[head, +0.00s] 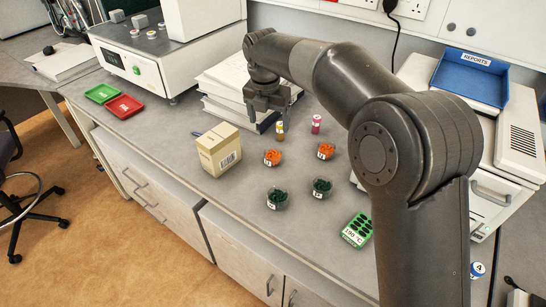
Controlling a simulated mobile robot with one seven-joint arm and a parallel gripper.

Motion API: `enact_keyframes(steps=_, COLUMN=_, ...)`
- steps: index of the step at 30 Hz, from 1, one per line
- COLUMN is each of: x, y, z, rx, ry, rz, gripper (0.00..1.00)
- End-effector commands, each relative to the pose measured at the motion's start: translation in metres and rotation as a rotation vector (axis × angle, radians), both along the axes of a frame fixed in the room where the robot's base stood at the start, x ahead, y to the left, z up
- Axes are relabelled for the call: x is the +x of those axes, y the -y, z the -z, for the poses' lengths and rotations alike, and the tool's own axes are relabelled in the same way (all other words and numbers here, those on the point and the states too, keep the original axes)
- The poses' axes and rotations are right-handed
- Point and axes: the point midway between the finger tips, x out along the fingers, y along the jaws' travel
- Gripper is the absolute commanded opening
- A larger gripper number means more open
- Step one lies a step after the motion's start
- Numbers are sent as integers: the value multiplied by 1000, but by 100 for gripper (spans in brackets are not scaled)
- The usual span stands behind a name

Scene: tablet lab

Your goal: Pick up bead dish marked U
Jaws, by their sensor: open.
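Several small clear bead dishes with white letter labels stand on the grey bench in the head view. Two hold orange beads: a left orange dish (272,157) and a right orange dish (325,151). Two hold dark green beads: a left green dish (277,199) and a right green dish (322,188). The letters are too small for me to tell which dish is marked U. My gripper (268,118) is open and empty, pointing down above the bench, behind the orange dishes and apart from them.
A cream box (219,150) stands left of the dishes. Small yellow (280,130) and pink (316,124) vials stand behind them. A green 100 °C block (357,230) lies front right. Stacked books (228,85) are close behind my gripper. Red (121,107) and green (101,93) trays sit far left.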

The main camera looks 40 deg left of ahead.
Motion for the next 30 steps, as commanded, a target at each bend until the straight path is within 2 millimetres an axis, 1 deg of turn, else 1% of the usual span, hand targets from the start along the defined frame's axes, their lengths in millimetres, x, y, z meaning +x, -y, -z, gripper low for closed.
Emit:
enact_keyframes(steps=1, x=0, y=1, z=12, rx=-3, ry=-1, rz=0, gripper=79)
enact_keyframes(steps=3, x=0, y=1, z=26, rx=-3, ry=0, rz=0, gripper=79)
enact_keyframes(steps=12, x=5, y=0, z=72, rx=-2, ry=-2, rz=1, gripper=79)
enact_keyframes(steps=20, x=8, y=1, z=93, rx=0, ry=0, rz=2, gripper=79)
enact_keyframes(steps=25, x=10, y=6, z=119, rx=-2, ry=-1, rz=1, gripper=79)
enact_keyframes(steps=27, x=11, y=5, z=128, rx=-1, ry=-1, rz=1, gripper=79)
enact_keyframes(steps=30, x=13, y=5, z=135, rx=0, ry=1, rz=2, gripper=79)
